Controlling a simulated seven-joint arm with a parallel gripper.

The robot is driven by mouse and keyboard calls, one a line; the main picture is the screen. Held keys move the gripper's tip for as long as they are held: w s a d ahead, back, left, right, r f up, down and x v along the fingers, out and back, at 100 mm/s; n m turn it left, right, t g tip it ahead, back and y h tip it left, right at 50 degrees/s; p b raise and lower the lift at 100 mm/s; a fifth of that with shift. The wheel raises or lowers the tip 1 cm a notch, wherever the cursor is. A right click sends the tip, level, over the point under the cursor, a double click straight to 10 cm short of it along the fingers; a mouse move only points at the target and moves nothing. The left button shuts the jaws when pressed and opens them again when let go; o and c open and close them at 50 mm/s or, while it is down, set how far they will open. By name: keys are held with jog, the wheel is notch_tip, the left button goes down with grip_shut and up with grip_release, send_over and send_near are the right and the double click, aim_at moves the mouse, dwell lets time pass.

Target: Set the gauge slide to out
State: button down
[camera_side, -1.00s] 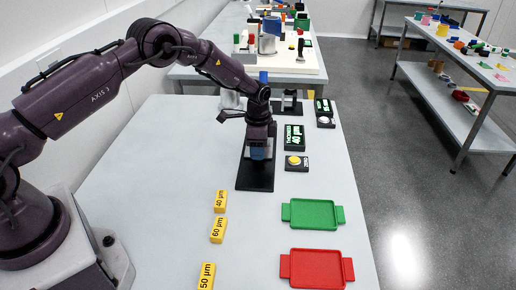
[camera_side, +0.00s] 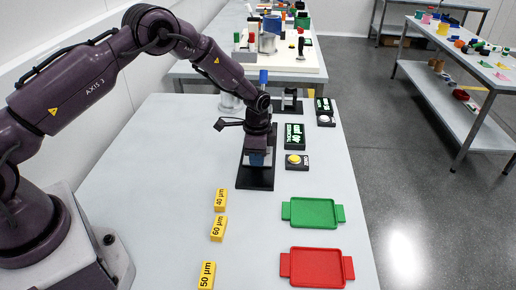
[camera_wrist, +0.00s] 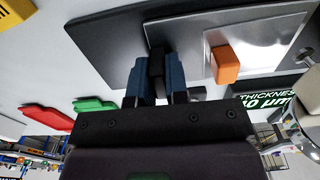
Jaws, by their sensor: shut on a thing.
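The gauge's black base plate (camera_side: 255,181) lies on the table under my gripper (camera_side: 258,160), and its dark slab shows in the wrist view (camera_wrist: 110,50). In the wrist view my gripper's two blue fingers (camera_wrist: 158,75) are closed on a black upright handle (camera_wrist: 157,62), which I take for the gauge slide's grip. Beside it are a silver plate (camera_wrist: 262,32) and an orange block (camera_wrist: 226,62). The gauge display (camera_side: 295,136) shows a thickness reading that looks like 40 µm. My gripper hides most of the slide in the side view.
A yellow button box (camera_side: 296,161) sits right of the base. Yellow labelled blocks (camera_side: 218,229), a green tray (camera_side: 313,212) and a red tray (camera_side: 317,267) lie nearer the camera. A second device (camera_side: 289,103) stands behind. The table's left part is clear.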

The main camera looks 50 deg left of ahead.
aim_at(255, 186)
jog(key=s+d, duration=0.5)
jog(key=shift+s+d, duration=0.2)
jog(key=shift+d, duration=0.1)
jog(key=c, duration=1.2)
grip_release()
jog(key=shift+o, duration=0.4)
jog(key=shift+a+r, duration=0.1)
jog(key=shift+r, duration=0.35)
notch_tip(255, 186, up, 12)
